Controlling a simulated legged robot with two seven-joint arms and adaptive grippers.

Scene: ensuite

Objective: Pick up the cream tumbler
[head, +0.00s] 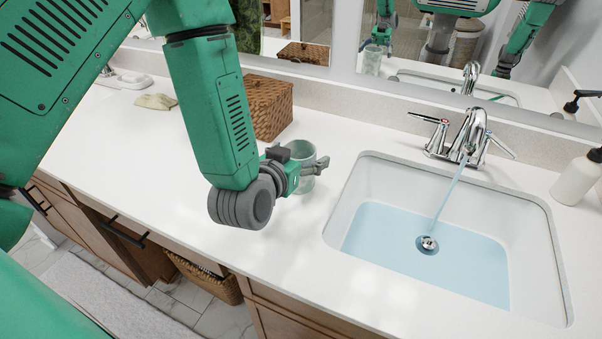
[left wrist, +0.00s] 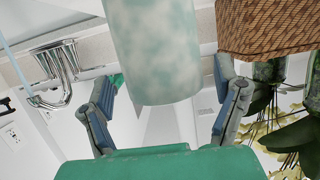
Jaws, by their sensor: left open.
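The tumbler (head: 303,152) stands upright on the white counter between the woven box and the sink. It looks pale grey-green and mottled rather than plainly cream. My left gripper (head: 298,167) is at the tumbler, and one finger shows across its side; part of the tumbler is hidden behind the gripper. In the left wrist view the tumbler (left wrist: 153,50) lies between the two fingers of my open left gripper (left wrist: 170,88), with a gap on each side. My right gripper is not directly in view.
A woven box (head: 268,105) stands close behind the tumbler. The sink (head: 430,245), holding water, is to the right, with a running chrome faucet (head: 470,135). A soap bottle (head: 578,178) stands at the far right. The counter's front edge is clear.

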